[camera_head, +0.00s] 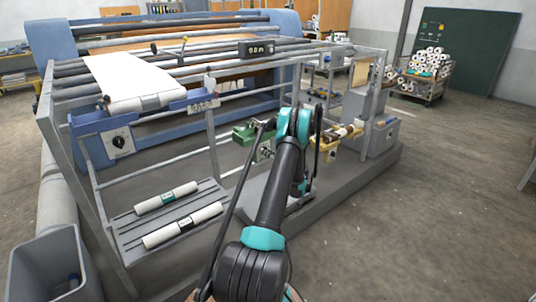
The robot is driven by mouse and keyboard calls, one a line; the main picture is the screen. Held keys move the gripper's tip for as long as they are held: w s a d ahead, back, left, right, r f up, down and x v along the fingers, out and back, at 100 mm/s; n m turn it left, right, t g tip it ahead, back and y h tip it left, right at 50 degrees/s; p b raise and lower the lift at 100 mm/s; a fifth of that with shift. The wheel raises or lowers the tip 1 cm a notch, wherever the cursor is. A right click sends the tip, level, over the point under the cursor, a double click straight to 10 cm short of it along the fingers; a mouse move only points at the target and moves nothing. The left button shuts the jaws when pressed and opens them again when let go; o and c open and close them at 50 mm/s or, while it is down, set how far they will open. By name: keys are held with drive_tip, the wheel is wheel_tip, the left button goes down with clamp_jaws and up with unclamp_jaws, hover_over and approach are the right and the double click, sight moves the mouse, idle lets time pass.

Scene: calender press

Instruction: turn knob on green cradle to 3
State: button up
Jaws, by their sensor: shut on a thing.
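The green cradle (244,135) is on the front of the machine, just left of my arm's upper joint. A small pale dial plate (264,151) shows below its right end, partly covered by my arm and its cable. The knob's pointer and numbers are too small to read. My arm rises from the bottom middle to the teal joints beside this cradle. My gripper is hidden behind the arm, so its hold on the knob cannot be seen.
A blue cradle (90,124) with a black knob (119,142) is at left, a yellow cradle (325,143) at right. Two white rolls lie on a grey rack (127,227) below. A grey bin (45,250) stands at lower left. Floor (440,200) at right is clear.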

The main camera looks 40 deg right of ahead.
drive_tip(key=shift+m, duration=1.5)
drive_tip(key=o, duration=1.2)
drive_tip(key=shift+c, duration=0.2)
drive_tip(key=s+d, duration=0.1)
drive_tip(key=s, duration=1.1)
